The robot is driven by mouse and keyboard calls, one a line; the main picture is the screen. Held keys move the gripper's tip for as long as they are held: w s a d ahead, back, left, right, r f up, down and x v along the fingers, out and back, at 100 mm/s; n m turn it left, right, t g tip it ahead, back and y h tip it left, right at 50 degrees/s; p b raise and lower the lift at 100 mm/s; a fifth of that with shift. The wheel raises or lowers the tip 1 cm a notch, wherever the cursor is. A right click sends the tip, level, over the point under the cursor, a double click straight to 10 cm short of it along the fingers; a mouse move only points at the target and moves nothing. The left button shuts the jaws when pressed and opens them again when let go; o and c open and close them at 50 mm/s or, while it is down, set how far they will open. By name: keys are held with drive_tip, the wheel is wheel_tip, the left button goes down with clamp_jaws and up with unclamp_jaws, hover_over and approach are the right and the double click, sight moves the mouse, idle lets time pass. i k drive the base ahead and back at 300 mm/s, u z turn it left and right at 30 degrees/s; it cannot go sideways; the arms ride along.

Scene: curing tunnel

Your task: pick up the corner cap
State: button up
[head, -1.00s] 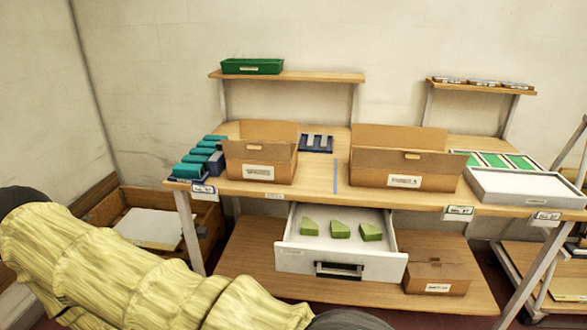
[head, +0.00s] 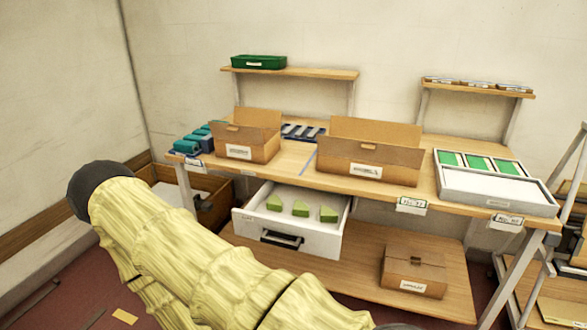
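Three green wedge-shaped blocks, possibly the corner caps, lie in a row in an open white drawer (head: 318,237) under the bench top. They are the left block (head: 274,203), the middle block (head: 301,208) and the right block (head: 328,214). No label on them can be read, so I cannot tell for sure that they are corner caps. My arm in its yellow sleeve crosses the lower left, in front of the bench and apart from the drawer in the picture. My gripper is not in view.
On the wooden bench (head: 310,172) stand two open cardboard boxes (head: 249,154) (head: 369,172), teal and blue parts (head: 193,142), and a white tray (head: 494,190) with green panels. A closed carton (head: 413,272) sits on the lower shelf. A green bin (head: 259,62) is on the upper shelf.

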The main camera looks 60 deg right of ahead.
sight(274, 204)
drive_tip(key=z, duration=0.9)
